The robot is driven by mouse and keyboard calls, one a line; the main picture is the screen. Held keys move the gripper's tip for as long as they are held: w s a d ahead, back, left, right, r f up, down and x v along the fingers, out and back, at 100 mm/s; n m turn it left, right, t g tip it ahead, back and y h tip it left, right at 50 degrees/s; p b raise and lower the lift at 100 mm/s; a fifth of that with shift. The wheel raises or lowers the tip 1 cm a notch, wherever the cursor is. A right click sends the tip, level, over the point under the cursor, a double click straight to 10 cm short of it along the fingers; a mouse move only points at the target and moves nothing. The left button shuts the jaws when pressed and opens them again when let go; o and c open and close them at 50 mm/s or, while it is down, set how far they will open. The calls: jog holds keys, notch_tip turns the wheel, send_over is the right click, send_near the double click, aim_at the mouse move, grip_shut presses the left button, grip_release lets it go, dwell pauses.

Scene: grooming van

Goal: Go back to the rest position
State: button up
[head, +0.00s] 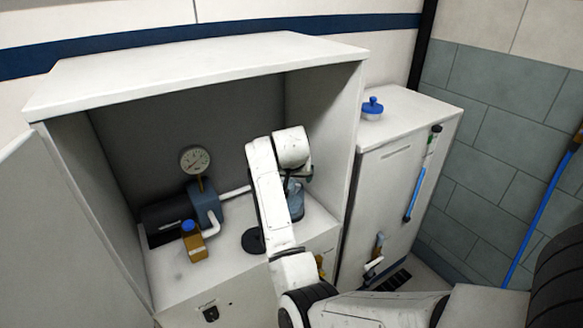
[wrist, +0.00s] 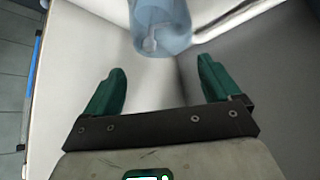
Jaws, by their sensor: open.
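My gripper (wrist: 162,85) shows in the wrist view with its two green fingers spread apart and nothing between them. A translucent blue container (wrist: 160,25) is just beyond the fingertips, apart from them. In the head view my arm reaches into the open white cabinet (head: 200,66), and the blue container (head: 296,200) shows partly behind it. My gripper itself is mostly hidden by the arm there.
The cabinet's right wall (head: 325,135) is close to the arm. A white unit (head: 395,165) with a blue-handled tool (head: 415,195) stands to the right.

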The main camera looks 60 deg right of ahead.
jog(key=shift+a+r, duration=0.3)
jog(key=shift+r, duration=0.35)
jog(key=shift+a+r, duration=0.35)
jog(key=shift+r, duration=0.35)
jog(key=shift+a+r, duration=0.3)
jog(key=shift+r, duration=0.35)
jog(key=s+a+f+n+y, duration=0.1)
jog(key=s+a+f+n, duration=0.2)
jog(key=a+f, duration=0.4)
jog(key=s+a+f+n+y, duration=0.1)
jog(key=s+a+f+n, duration=0.25)
jog(key=a+f, duration=0.4)
jog(key=s+a+f+n+g+y, duration=0.1)
jog(key=s+a+f+n+y, duration=0.1)
jog(key=s+a, duration=0.6)
jog(key=s+a+f+n+g+y, duration=0.1)
jog(key=s+a+f+n+y, duration=0.1)
jog(key=s+a, duration=0.6)
jog(key=a+f+n, duration=0.1)
jog(key=a+n, duration=0.1)
jog(key=a, duration=0.2)
jog(key=shift+f, duration=0.3)
